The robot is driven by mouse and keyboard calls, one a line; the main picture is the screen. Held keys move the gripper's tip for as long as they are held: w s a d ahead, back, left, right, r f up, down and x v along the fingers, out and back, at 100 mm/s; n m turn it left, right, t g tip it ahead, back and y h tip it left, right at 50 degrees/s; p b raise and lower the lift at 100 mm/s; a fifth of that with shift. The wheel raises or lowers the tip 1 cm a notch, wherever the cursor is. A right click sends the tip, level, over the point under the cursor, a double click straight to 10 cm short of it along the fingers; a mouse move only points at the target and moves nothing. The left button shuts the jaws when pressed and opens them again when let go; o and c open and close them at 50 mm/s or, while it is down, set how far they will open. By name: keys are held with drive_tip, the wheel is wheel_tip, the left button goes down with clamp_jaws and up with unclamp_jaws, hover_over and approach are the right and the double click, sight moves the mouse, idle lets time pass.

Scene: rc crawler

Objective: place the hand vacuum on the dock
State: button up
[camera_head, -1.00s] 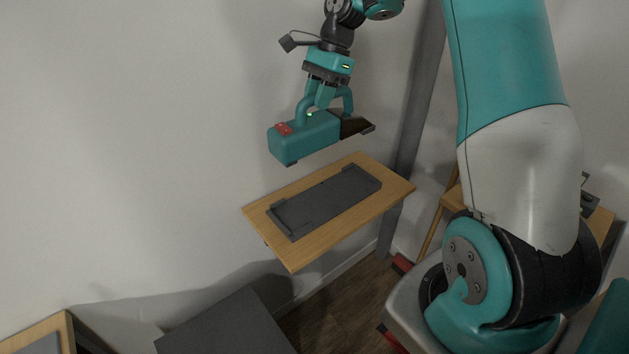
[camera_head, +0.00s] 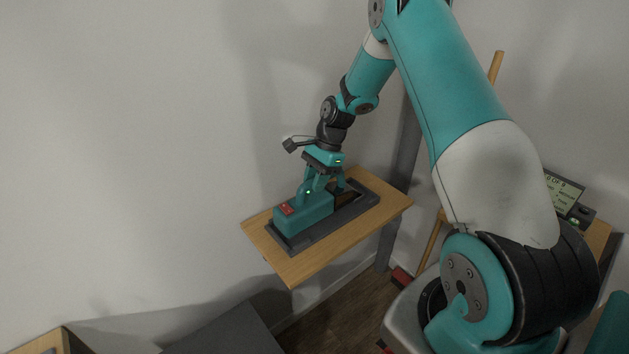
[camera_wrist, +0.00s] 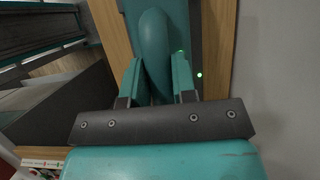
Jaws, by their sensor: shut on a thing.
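The teal hand vacuum (camera_head: 303,214), with a red patch on its top and a dark nozzle, is upright and level on or just above the dark grey dock (camera_head: 357,211). I cannot tell whether it is fully seated. The dock lies on a wooden shelf (camera_head: 292,268). My gripper (camera_head: 318,186) is shut on the vacuum's handle from above. In the wrist view the handle (camera_wrist: 154,45) stands between the two teal fingers of my gripper (camera_wrist: 158,78). A small green light shows beside it. The body of the vacuum hides the middle of the dock.
A pale wall stands behind and left of the shelf. A grey post (camera_head: 408,150) rises at the shelf's right end. A dark grey box-like surface (camera_head: 222,325) lies below left. A small display (camera_head: 563,192) stands on wooden furniture at right.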

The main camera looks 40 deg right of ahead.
drive_tip(key=shift+f, duration=0.4)
drive_tip(key=o, duration=0.9)
